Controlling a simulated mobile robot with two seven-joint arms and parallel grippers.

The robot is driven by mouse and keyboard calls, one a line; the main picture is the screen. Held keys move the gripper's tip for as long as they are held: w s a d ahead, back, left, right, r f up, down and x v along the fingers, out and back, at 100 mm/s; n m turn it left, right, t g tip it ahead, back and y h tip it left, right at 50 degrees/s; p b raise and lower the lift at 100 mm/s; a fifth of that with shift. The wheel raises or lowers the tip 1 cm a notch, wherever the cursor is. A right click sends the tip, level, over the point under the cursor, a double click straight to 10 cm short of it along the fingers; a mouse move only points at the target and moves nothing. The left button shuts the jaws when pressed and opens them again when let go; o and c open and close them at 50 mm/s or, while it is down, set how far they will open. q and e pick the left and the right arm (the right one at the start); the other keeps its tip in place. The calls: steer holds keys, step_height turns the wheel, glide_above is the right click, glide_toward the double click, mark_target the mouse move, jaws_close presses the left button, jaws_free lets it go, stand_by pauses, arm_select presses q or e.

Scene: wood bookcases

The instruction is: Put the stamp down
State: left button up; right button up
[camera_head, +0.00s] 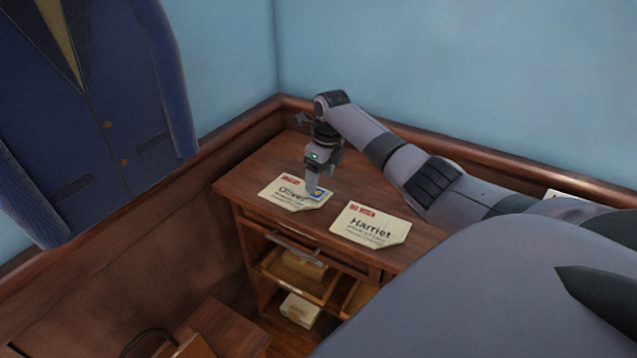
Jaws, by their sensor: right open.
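A small blue stamp with a yellow patch (318,193) shows at the right end of the card marked Oliver (287,196), which lies on the wooden desk top. My right gripper (313,184) points down right over that end of the card, beside the stamp, and is open. The stamp is partly behind the fingertips. I cannot tell whether they touch it. My left gripper is not in view.
The desk stands in a corner against blue walls with wooden rails. Below its top are a handled drawer front (293,243) and open shelves with paper bundles (300,309). A blue jacket (95,120) hangs at the left. Bare desk top lies left of the gripper.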

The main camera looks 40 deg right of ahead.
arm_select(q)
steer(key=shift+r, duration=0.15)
arm_select(e)
step_height(320, 180, up, 8)
steer(key=s, duration=0.1)
steer(key=shift+d+r, duration=0.15)
steer(key=shift+r, duration=0.05)
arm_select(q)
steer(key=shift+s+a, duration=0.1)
arm_select(e)
steer(key=shift+s+f, duration=0.1)
steer(key=shift+s, duration=0.05)
